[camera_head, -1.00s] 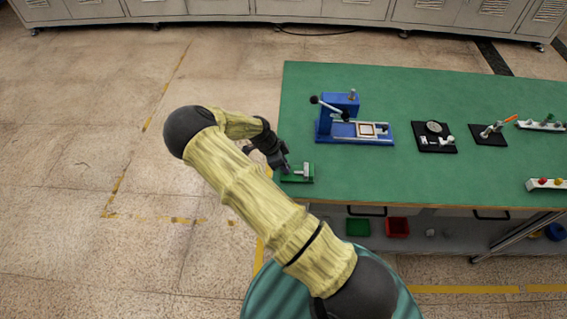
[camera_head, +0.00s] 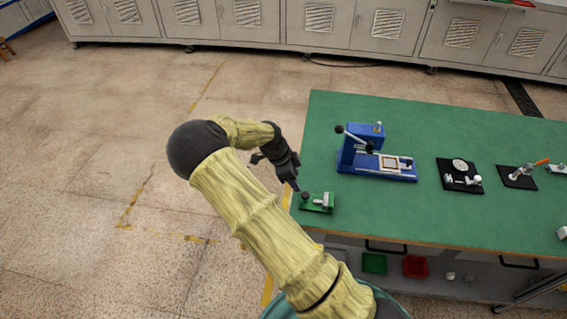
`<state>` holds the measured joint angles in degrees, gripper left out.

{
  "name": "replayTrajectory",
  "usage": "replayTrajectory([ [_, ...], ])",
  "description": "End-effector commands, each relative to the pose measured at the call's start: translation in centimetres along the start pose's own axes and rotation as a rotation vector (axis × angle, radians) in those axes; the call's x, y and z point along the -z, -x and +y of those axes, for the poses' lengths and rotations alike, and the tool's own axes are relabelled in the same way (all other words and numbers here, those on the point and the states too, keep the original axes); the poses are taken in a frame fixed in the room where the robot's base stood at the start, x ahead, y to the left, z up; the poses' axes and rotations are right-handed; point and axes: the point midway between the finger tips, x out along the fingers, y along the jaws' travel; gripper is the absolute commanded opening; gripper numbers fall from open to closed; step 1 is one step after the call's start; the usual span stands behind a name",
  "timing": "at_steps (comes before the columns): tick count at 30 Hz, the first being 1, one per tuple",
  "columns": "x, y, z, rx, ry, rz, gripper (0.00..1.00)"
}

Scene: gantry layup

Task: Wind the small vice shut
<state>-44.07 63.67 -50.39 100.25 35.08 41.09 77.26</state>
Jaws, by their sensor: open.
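The small green vice (camera_head: 319,204) sits near the left front corner of the green-topped bench. Its pale metal jaw part shows on its right side, and a dark round part shows at its left end. My gripper (camera_head: 295,187) is open, pointing down just up and left of the vice's left end. The fingertips are small and dark here, so I cannot tell whether they touch the vice. I cannot tell how far apart the vice jaws stand.
A blue press (camera_head: 372,160) with a dark-knobbed lever stands behind and right of the vice. A black plate with a dial (camera_head: 459,176) and a toggle clamp (camera_head: 520,177) lie farther right. A green bin (camera_head: 374,263) and a red bin (camera_head: 415,266) sit below the bench top.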

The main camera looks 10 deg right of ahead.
Motion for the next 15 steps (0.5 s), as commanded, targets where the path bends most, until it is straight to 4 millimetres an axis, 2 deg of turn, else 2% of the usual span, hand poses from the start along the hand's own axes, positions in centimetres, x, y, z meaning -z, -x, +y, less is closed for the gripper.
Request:
replayTrajectory([
  [9, -0.2, 6.4, -0.1, 0.004, 0.0, -0.003, 0.5],
  [15, -0.1, 8.8, 0.0, 0.002, 0.001, -0.001, 0.5],
])
